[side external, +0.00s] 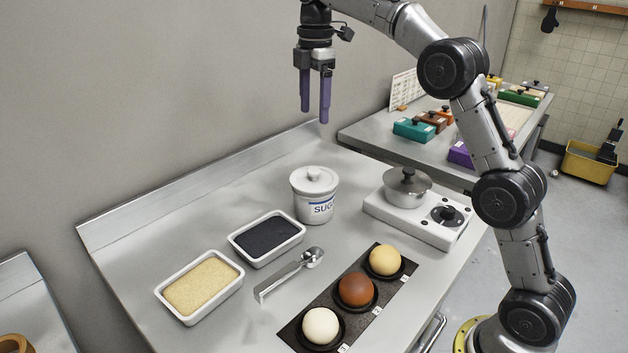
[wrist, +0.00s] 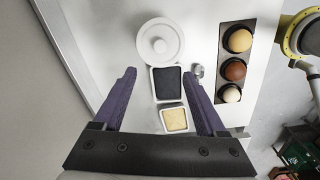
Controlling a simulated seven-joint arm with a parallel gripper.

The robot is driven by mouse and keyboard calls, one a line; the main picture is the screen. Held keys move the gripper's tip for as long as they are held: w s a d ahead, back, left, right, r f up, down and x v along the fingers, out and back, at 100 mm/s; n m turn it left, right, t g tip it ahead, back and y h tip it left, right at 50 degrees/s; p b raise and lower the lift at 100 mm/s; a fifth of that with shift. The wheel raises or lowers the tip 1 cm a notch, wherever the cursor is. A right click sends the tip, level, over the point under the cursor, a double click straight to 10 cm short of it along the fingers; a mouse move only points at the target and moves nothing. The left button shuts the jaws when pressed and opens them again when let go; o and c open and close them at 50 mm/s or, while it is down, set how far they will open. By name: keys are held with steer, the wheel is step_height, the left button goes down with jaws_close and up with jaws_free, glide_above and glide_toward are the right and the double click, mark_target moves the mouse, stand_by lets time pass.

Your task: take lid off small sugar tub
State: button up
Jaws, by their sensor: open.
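The small sugar tub (side external: 315,208) is white with a blue band and lettering that reads as the start of "SUGAR". It stands upright on the steel table. Its white lid (side external: 314,180) with a round knob sits on top; the lid also shows from above in the wrist view (wrist: 160,42). My gripper (side external: 314,120) has two purple fingers pointing down and is open and empty. It hangs well above the table, over the tub's far side near the wall. In the wrist view the fingers (wrist: 165,75) frame the two trays, and the lid lies beyond the fingertips.
A tray of dark grains (side external: 266,238), a tray of pale grains (side external: 200,287) and a metal scoop (side external: 290,273) lie in front of the tub. A dark board (side external: 325,330) holds three dough balls. A burner unit (side external: 415,217) with a lidded pot (side external: 407,186) stands right of the tub.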

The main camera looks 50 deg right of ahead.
mark_target(315, 170)
steer(key=f, duration=1.5)
steer(key=shift+w+d, duration=0.15)
steer(key=shift+d, duration=0.05)
jaws_close()
